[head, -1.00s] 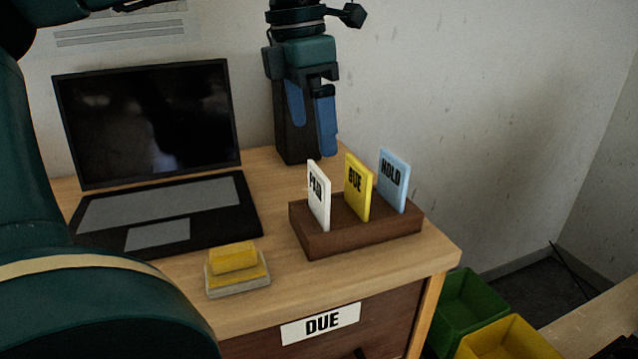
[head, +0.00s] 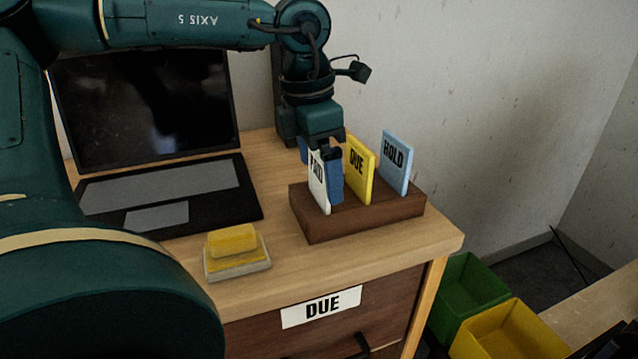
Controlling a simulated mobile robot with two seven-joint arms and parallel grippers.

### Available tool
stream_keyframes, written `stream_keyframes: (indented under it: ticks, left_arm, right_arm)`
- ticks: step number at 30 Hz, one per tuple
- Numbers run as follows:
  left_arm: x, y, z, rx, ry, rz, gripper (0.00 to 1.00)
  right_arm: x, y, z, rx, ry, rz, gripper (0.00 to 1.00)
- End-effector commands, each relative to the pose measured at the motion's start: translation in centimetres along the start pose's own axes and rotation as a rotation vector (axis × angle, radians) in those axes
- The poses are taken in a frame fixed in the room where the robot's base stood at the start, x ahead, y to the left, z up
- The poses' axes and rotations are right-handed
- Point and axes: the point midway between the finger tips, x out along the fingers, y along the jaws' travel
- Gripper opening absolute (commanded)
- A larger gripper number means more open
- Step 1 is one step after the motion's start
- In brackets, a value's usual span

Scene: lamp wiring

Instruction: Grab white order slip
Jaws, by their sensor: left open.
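The white slip (head: 317,190), lettered PAID and partly covered, stands upright in the left end of a brown wooden holder (head: 375,217). My left gripper (head: 322,172) points down over the holder from behind, with its jaws open. One blue finger is just to the right of the white slip and hides part of its lettering. The other finger shows only a little, behind the slip's top left. I cannot tell whether either finger touches the slip.
A yellow DUE slip (head: 360,170) and a blue HOLD slip (head: 397,162) stand close by on the right. An open laptop (head: 150,110) and a yellow pad (head: 233,242) are on the left. Green (head: 468,285) and yellow (head: 508,332) bins sit below the desk's right side.

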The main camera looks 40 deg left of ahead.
Motion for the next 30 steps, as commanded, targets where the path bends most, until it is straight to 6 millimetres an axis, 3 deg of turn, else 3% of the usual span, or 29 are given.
stream_keyframes:
  ticks: [6,13,30]
  left_arm:
    - [2.5,0.0,-0.1,-0.002,0.000,0.000,0.96]
    - [2.6,0.0,-0.1,-0.002,-0.001,0.001,0.96]
    - [2.6,0.0,-0.1,-0.002,-0.001,0.001,0.51]
  right_arm:
    - [0.0,0.0,-0.1,-0.002,0.000,0.001,0.36]
    - [0.0,0.0,0.0,-0.003,-0.001,0.001,0.36]
    - [0.0,0.0,0.0,-0.002,-0.002,0.000,0.36]
